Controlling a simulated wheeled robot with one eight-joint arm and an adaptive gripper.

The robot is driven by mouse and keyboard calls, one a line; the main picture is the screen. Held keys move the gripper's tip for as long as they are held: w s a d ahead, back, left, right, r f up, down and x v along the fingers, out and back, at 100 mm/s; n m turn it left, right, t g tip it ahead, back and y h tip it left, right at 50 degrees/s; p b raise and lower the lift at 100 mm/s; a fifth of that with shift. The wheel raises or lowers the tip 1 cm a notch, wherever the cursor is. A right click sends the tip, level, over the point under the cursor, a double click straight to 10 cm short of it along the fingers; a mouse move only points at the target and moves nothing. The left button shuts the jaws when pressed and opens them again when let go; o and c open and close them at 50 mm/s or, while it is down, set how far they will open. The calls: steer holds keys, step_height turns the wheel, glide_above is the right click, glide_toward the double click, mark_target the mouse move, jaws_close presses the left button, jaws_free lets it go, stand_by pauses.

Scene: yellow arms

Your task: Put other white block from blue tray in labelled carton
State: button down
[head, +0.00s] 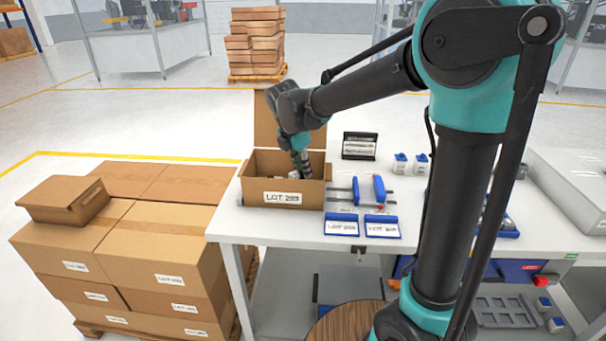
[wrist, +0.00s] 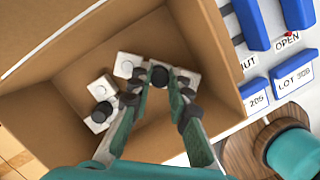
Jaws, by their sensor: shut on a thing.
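The labelled carton (head: 258,188) stands open at the left end of the white table, with a LOT label on its front. My gripper (head: 303,172) reaches down inside it. In the wrist view my gripper (wrist: 162,92) is shut on a white block (wrist: 190,78) with a black knob, low in the carton. Other white blocks (wrist: 128,65) lie in the carton to its left, one with a black knob. I cannot tell whether the held block touches the floor. A blue tray (head: 512,233) shows partly behind my arm at the right; its contents are mostly hidden.
Two blue-framed LOT cards (head: 341,225) and upright blue handles (head: 379,188) sit right of the carton. A black-framed sign (head: 359,146) and small white-and-blue items (head: 400,162) stand farther back. Stacked closed cartons (head: 140,245) are left of the table.

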steer(key=shift+f, duration=0.85)
steer(key=shift+f, duration=0.1)
steer(key=c, duration=1.4)
jaws_free()
steer(key=shift+c, duration=0.2)
steer(key=v, duration=1.2)
